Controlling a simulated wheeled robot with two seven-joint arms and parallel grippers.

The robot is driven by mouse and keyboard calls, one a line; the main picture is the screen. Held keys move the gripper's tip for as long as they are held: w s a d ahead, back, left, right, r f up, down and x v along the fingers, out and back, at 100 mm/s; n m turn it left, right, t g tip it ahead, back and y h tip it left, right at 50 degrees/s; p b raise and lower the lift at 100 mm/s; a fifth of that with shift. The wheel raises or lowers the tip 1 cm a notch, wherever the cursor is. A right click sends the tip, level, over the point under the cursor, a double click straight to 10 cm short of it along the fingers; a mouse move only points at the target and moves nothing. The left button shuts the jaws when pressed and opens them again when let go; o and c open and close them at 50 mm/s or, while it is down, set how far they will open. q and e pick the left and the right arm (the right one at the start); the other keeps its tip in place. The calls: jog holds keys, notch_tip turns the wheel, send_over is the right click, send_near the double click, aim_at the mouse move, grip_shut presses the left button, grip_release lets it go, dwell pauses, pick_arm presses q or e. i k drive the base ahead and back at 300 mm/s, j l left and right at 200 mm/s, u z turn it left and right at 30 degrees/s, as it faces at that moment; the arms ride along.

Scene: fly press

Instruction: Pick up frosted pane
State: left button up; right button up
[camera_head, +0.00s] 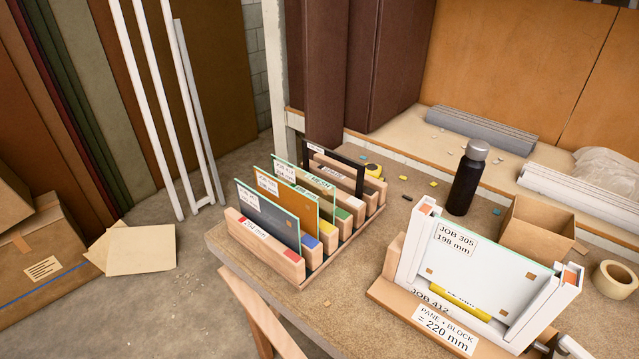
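A slotted wooden rack (300,283) on the workbench holds several upright panes. I cannot tell for certain which pane is frosted; the whitish one looks closest. Neither gripper can be made out.
A dark bottle (467,182), an open cardboard box (540,230) and a tape roll (614,281) stand behind and beside the fixture. A card "PANE + BLOCK = 220 mm" (443,330) is on its front. Bare bench lies between rack and fixture.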

aim_at(501, 282)
jog(key=z, duration=1.3)
